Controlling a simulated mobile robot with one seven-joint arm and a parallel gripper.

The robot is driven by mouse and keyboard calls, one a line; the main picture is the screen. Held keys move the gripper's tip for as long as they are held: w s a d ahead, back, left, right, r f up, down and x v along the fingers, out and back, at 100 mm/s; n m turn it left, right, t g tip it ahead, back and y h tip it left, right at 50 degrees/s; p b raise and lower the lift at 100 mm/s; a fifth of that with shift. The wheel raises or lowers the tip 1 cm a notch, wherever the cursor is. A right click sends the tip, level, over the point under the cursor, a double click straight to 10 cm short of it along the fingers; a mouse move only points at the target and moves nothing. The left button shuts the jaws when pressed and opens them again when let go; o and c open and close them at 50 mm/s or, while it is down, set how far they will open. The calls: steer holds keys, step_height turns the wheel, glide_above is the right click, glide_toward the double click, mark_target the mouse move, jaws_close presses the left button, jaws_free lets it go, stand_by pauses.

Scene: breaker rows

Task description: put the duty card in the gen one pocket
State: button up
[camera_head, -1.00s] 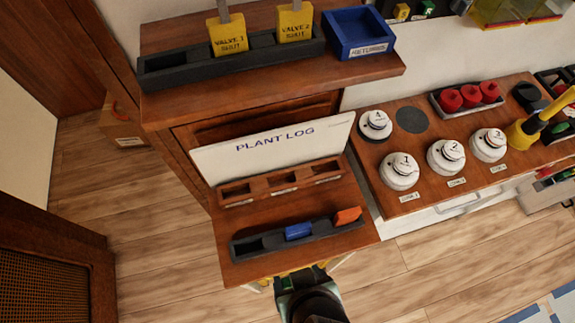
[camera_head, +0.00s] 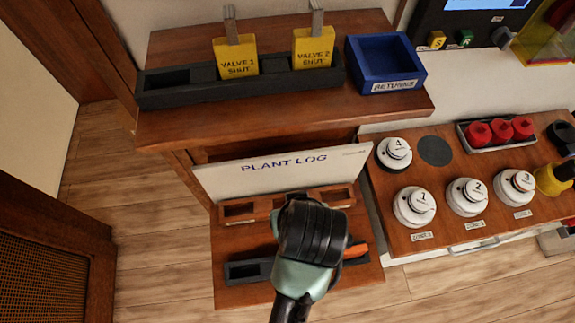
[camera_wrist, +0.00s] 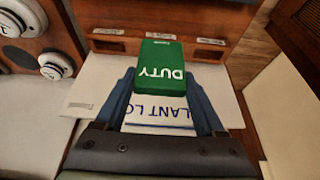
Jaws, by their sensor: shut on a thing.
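A green duty card (camera_wrist: 160,58) with white "DUTY" lettering is held between the two blue fingers of my gripper (camera_wrist: 162,82) in the wrist view. The brown pocket rack (camera_head: 238,210) stands on the desk below the plant log board. Its small labels show just beyond the card in the wrist view but are too small to read, so I cannot tell which pocket is gen one. In the head view my gripper (camera_head: 311,235) is over the middle to right of the rack and hides the card. The card appears above the rack, outside the pockets.
The plant log board (camera_head: 285,168) leans behind the rack. A dark tray (camera_head: 242,271) with an orange block (camera_head: 356,250) lies in front. A shelf (camera_head: 285,117) overhangs above, holding two yellow valve cards and a blue returns bin (camera_head: 386,64). A panel with white knobs stands right.

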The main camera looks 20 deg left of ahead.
steer(key=w+a+p, duration=0.2)
steer(key=w+a, duration=0.3)
steer(key=w, duration=0.2)
steer(key=f, duration=1)
steer(key=shift+s+d+f, duration=0.25)
steer(key=shift+s+d, duration=0.1)
steer(key=shift+w+a+f+p, duration=0.1)
steer(key=shift+w+f+p, duration=0.1)
steer(key=shift+f+p, duration=0.25)
steer(key=shift+f, duration=0.15)
steer(key=o, duration=1.5)
